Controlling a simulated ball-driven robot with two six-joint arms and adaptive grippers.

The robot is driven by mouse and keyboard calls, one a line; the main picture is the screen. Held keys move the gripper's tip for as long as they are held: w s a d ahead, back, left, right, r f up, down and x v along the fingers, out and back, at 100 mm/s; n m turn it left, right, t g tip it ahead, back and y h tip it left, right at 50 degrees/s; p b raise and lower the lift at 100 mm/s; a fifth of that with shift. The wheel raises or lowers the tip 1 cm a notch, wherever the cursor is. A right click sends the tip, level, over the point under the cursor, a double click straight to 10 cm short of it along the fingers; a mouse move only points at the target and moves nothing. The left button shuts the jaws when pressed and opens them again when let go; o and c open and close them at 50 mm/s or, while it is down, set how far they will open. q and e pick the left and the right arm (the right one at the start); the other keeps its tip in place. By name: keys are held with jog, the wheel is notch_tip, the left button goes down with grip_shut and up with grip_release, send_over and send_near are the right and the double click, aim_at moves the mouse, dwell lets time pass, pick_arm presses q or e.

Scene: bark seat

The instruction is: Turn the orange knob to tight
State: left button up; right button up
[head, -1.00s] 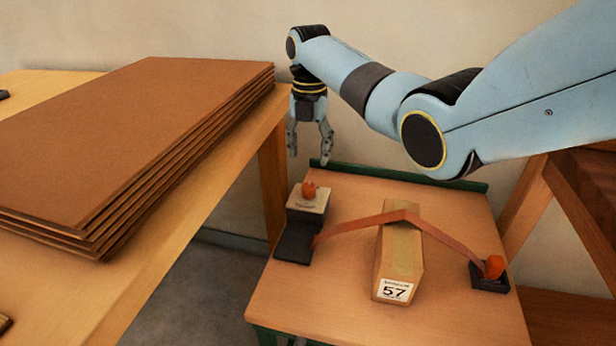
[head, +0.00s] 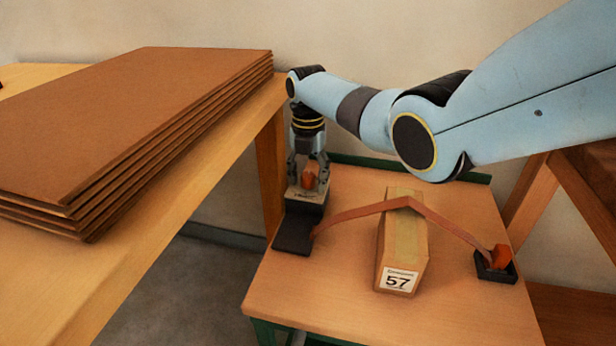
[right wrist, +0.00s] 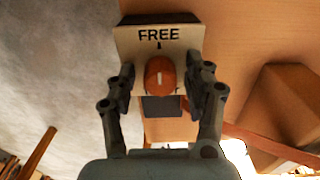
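The orange knob (head: 310,175) sits on a small box with a pale top (head: 306,197) at the back left of the small table. In the right wrist view the knob (right wrist: 160,77) has a pale line, and the panel reads "FREE" (right wrist: 158,35) with a mark below it. My right gripper (head: 308,168) is down at the knob, pointing downward. Its fingers (right wrist: 162,80) are spread on both sides of the knob, with gaps visible between them and it. No "tight" label is readable. My left gripper is not in view.
A brown strap (head: 365,210) runs from the knob's base over a carton marked 57 (head: 398,250) to a dark block (head: 494,268) with an orange piece. A bench with stacked brown boards (head: 130,130) stands on the left. The table's front is clear.

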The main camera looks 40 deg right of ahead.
jog(key=c, duration=0.4)
grip_shut()
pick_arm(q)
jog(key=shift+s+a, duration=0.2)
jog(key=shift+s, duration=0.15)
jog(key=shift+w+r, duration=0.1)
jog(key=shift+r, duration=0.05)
